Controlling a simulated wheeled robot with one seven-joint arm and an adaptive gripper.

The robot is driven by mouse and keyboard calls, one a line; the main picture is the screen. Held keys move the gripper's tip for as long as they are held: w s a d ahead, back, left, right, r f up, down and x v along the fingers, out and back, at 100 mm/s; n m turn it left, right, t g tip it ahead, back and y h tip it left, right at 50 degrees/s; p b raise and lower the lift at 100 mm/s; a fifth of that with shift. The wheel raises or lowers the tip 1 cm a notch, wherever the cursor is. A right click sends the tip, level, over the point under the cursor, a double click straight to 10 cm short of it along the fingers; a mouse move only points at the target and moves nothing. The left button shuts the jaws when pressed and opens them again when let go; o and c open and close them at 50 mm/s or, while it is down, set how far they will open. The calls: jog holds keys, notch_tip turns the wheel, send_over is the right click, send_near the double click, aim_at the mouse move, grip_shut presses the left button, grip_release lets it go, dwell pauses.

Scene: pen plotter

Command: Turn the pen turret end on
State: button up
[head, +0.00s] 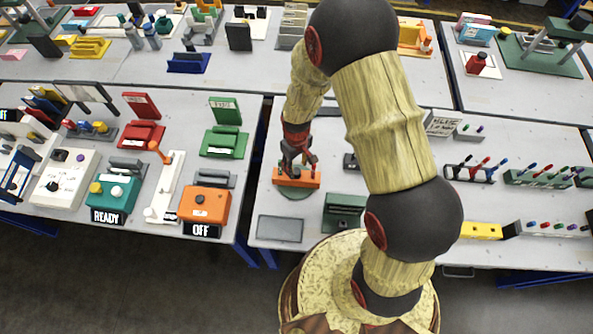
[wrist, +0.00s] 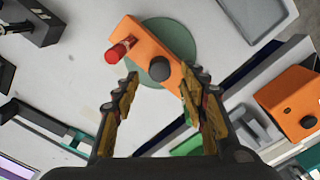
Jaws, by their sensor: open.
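The pen turret is an orange bar (head: 309,180) on a round green base (head: 291,195) on the middle table. In the wrist view the orange bar (wrist: 140,35) slants across the green disc (wrist: 181,38). A black knob (wrist: 160,69) is on the bar, and a red cylinder (wrist: 115,53) sticks out from its left side. My gripper (head: 297,165) is above the turret, its fingers pointing down. In the wrist view my gripper (wrist: 161,76) is open, with the knob between the fingertips. The right finger hides part of the bar's near end. I cannot tell whether it touches.
A flat grey tray (head: 281,229) and a dark green box (head: 344,212) stand near the table's front edge. An orange box (head: 204,206) with an OFF sign is on the left table, across a gap. Racks of pens (head: 470,172) are at the right.

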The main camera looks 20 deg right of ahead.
aim_at(297, 171)
jog(key=shift+f, duration=2.3)
grip_shut()
